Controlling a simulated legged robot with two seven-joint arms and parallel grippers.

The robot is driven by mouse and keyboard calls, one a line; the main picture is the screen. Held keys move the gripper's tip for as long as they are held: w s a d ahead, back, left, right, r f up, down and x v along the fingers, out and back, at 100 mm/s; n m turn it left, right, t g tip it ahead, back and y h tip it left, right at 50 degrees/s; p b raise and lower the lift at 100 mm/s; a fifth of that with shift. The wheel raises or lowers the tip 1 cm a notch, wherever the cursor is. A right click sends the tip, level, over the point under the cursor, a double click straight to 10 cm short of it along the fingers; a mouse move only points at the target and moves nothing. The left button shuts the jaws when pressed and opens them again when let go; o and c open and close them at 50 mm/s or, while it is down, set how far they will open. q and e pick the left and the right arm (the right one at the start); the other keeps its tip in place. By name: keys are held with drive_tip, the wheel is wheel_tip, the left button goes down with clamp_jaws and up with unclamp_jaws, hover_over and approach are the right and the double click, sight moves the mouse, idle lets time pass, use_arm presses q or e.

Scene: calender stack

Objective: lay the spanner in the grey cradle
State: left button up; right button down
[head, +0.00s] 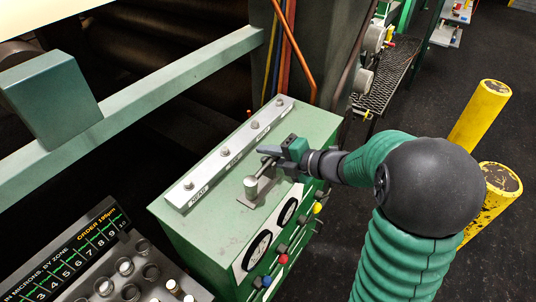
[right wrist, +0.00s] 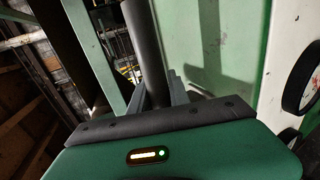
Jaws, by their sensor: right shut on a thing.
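My right gripper (head: 270,155) reaches in from the right over the green cabinet top. It is shut on a slim silver-grey bar that I take for the spanner (head: 265,168). The bar slants down and left from the jaws. Its lower end overlaps a small grey bracket, apparently the cradle (head: 247,201), on the cabinet top. I cannot tell whether they touch. In the right wrist view, a dark grey shaft (right wrist: 147,50) stands between the fingers; its far end is out of view. My left gripper is not in view.
A pale labelled rail (head: 226,157) with several knobs runs along the back of the green cabinet (head: 200,232). Gauges and coloured buttons are on its front. A control panel (head: 85,262) is at lower left. Yellow posts (head: 480,115) stand at right.

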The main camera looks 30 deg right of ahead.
drive_tip(key=c, duration=0.5)
unclamp_jaws()
drive_tip(key=shift+s+a+f, duration=0.1)
drive_tip(key=shift+f, duration=0.05)
drive_tip(key=shift+f, duration=0.15)
idle(0.6)
drive_tip(key=shift+s, duration=0.15)
